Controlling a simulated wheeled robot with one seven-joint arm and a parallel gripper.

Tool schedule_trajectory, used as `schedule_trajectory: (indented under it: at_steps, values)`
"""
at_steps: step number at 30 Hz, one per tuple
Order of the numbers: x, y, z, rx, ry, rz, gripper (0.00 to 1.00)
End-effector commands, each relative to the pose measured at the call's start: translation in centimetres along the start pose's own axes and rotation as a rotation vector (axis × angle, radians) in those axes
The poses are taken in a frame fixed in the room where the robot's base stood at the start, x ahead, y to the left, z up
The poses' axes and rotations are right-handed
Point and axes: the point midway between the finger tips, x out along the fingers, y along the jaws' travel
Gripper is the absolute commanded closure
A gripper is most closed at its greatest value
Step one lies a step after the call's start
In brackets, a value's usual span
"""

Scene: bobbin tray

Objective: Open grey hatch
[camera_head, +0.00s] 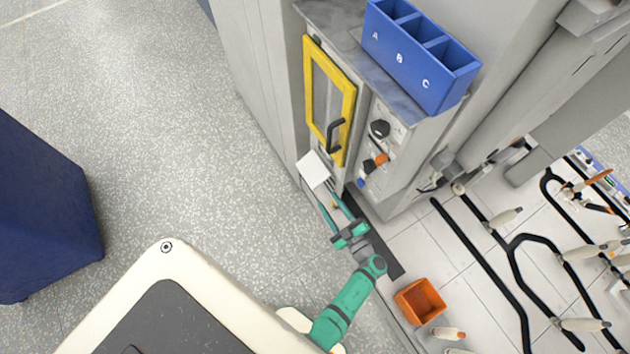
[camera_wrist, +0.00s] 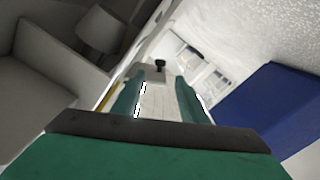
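A pale flat panel (camera_head: 313,170), which looks like the grey hatch, juts out at the foot of the machine, below the yellow-framed door (camera_head: 309,85). I cannot tell how far it stands open. My gripper (camera_head: 325,196) reaches toward it from below, its two teal fingers apart. In the wrist view the fingers (camera_wrist: 158,80) are also apart. A pale surface (camera_wrist: 155,100) shows between them, and a small dark knob (camera_wrist: 160,64) shows just beyond the tips. I see nothing clamped, and contact with the panel is not clear.
The yellow door has a black handle (camera_head: 337,133). Beside it is a control panel with knobs (camera_head: 379,129). A blue bin marked A, B, C (camera_head: 432,88) sits on top. An orange box (camera_head: 420,301) stands at lower right. A dark blue block (camera_head: 40,210) is at left; the floor between is clear.

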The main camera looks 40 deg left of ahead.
Motion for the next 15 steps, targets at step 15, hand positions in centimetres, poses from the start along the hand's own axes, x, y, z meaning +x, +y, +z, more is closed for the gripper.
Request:
schedule_trajectory:
  at_steps: [15]
  values:
    - [7.4, -0.1, 0.0, 0.0, 0.004, -0.009, 0.61]
